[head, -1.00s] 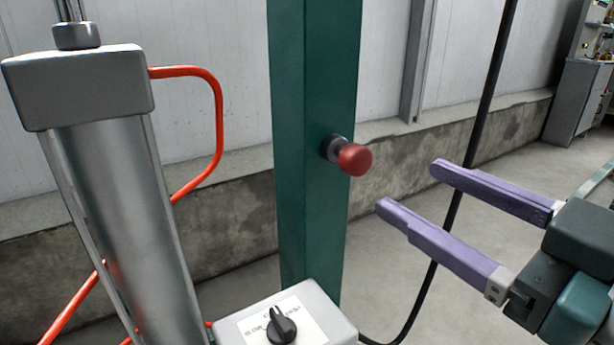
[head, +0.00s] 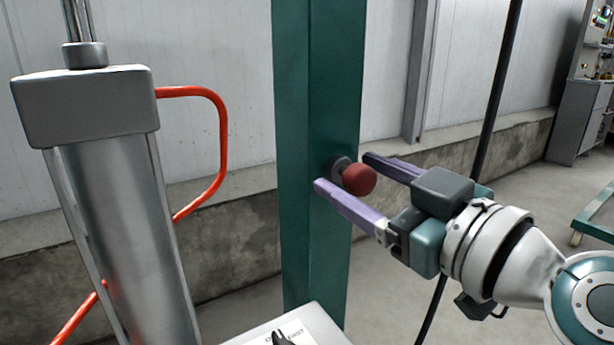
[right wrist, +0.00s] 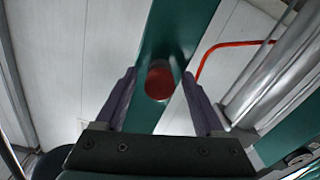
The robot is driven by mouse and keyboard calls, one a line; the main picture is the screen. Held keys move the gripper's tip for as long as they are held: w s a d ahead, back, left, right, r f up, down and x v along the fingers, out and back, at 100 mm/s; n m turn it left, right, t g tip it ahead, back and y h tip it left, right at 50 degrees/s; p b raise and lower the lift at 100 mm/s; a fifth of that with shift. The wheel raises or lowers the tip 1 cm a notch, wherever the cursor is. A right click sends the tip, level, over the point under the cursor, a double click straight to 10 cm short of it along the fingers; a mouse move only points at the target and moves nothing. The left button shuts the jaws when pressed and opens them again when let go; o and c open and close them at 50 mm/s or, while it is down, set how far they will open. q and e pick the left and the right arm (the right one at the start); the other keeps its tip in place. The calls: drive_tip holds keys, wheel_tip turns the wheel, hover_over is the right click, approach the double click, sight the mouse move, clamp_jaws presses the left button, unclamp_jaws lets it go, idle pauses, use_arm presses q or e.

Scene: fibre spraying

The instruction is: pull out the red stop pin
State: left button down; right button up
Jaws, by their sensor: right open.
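The red stop pin (head: 359,179) has a round red knob on a dark collar and sticks out of the green post (head: 319,130). My right gripper (head: 342,171) is open, with its two purple fingers on either side of the knob in the head view. In the right wrist view the knob (right wrist: 159,81) shows between the spread fingers (right wrist: 158,90), with a gap on both sides. Neither finger visibly touches the knob. My left gripper is not in view.
A grey cylinder (head: 125,215) with a block-shaped top and a red hose (head: 222,140) stand left of the post. A black cable (head: 490,100) hangs at the right.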

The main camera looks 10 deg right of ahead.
clamp_jaws()
idle(0.5)
idle(0.8)
